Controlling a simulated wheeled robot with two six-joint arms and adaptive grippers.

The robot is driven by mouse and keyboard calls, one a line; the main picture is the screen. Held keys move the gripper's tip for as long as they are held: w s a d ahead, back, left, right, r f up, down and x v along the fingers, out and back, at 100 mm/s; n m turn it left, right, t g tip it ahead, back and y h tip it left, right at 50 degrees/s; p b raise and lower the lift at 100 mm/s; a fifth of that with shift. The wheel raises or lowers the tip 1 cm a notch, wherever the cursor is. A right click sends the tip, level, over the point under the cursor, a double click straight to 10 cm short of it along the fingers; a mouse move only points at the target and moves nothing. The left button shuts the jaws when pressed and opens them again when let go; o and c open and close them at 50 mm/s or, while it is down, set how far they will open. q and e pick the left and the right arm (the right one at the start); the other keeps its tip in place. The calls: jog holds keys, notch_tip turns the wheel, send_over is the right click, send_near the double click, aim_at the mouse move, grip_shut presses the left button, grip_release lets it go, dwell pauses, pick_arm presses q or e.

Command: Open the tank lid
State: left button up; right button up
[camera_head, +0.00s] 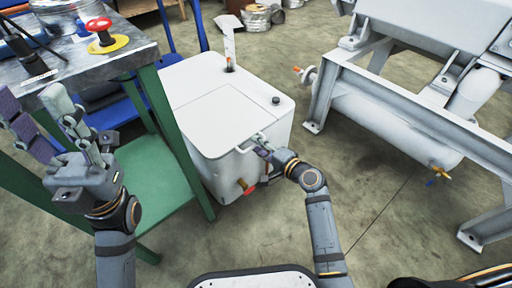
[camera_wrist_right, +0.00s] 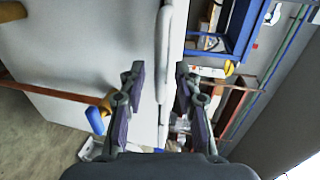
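The white tank (camera_head: 240,168) stands on the floor in the middle of the head view, with its flat lid (camera_head: 225,115) lying shut on top. A pale bar handle (camera_head: 247,143) sits at the lid's front edge. My right gripper (camera_head: 262,148) is at this handle, partly hiding it. In the right wrist view the handle (camera_wrist_right: 165,50) runs upright just ahead of my open right fingers (camera_wrist_right: 159,80), lined up with the gap between them. I cannot tell whether they touch it. My left gripper (camera_head: 50,118) is open and empty, raised near the workbench, away from the tank.
A workbench (camera_head: 70,62) with green legs stands left of the tank, bearing a red emergency button (camera_head: 99,26). A brass valve (camera_head: 246,187) juts from the tank's front. A grey metal frame with a cylinder (camera_head: 390,125) stands at right. Floor between them is clear.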

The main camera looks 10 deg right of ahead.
jog(key=shift+x, duration=0.75)
grip_shut()
